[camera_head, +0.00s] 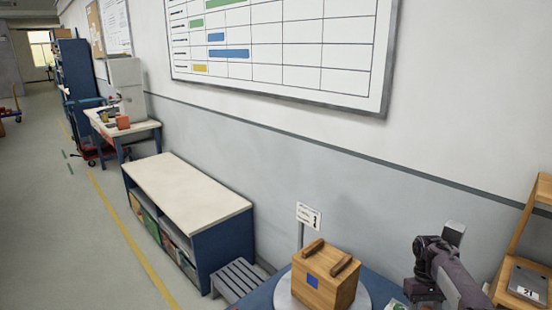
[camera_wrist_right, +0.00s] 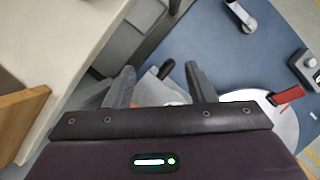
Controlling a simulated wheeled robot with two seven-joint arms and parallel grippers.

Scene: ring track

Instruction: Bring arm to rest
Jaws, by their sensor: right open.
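My right gripper (camera_wrist_right: 160,85) is open in the right wrist view, its two grey fingers apart. A grey-white surface and a small dark object show between and beyond the fingers, too unclear to name; I see nothing held. In the head view my right arm (camera_head: 452,280) is at the lower right, just right of a wooden box (camera_head: 320,282) and apart from it in the picture. The fingers cannot be made out clearly there. My left gripper is in neither view.
The box, with two bar handles and a blue square, sits on a white disc (camera_head: 283,297) on a blue table (camera_wrist_right: 225,60). A sign (camera_head: 308,216) stands behind it. A wooden rack (camera_head: 520,235) is at right. A low shelf unit (camera_head: 188,192) stands along the wall; floor at left is free.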

